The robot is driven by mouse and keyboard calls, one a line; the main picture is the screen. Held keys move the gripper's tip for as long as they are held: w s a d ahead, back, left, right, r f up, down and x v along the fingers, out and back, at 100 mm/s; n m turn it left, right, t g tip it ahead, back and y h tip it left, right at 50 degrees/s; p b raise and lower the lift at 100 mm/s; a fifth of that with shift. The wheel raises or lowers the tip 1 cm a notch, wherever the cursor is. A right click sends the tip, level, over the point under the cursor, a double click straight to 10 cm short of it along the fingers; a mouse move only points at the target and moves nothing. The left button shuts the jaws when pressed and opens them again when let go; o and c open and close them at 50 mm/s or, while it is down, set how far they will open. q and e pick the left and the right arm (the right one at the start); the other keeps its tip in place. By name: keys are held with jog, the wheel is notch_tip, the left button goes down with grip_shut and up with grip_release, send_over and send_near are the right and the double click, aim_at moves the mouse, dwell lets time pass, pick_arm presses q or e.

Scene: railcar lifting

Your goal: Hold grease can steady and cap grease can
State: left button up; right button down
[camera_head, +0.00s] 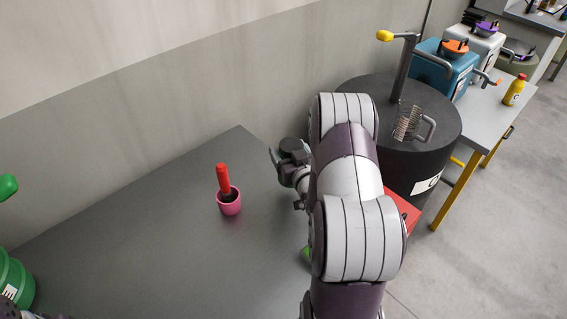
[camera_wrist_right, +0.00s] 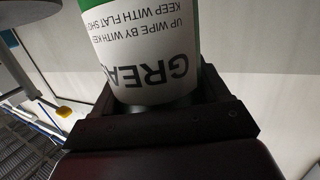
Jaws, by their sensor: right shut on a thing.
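The grease can (camera_wrist_right: 145,50) fills the upper middle of the right wrist view. It has a white label with upside-down dark lettering and a green band. It sits between the jaws of my right gripper (camera_wrist_right: 170,108), which is shut on it. In the head view my right gripper (camera_head: 283,160) is above the grey table near the wall, with a dark round part by it. The can's green and white body cannot be made out there. I cannot identify the cap. My left gripper is not in view.
A pink cup (camera_head: 229,205) with a red-handled tool stands on the grey table (camera_head: 130,240). A green ribbed container (camera_head: 14,283) is at the left edge. A green piece (camera_head: 305,253) is partly hidden by my right arm. A dark drum (camera_head: 420,150) stands right.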

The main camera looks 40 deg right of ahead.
jog(key=shift+w+a+f, duration=0.4)
jog(key=shift+w+a, duration=0.1)
jog(key=shift+w, duration=0.1)
notch_tip(320, 180, down, 4)
jog(key=shift+f, duration=0.1)
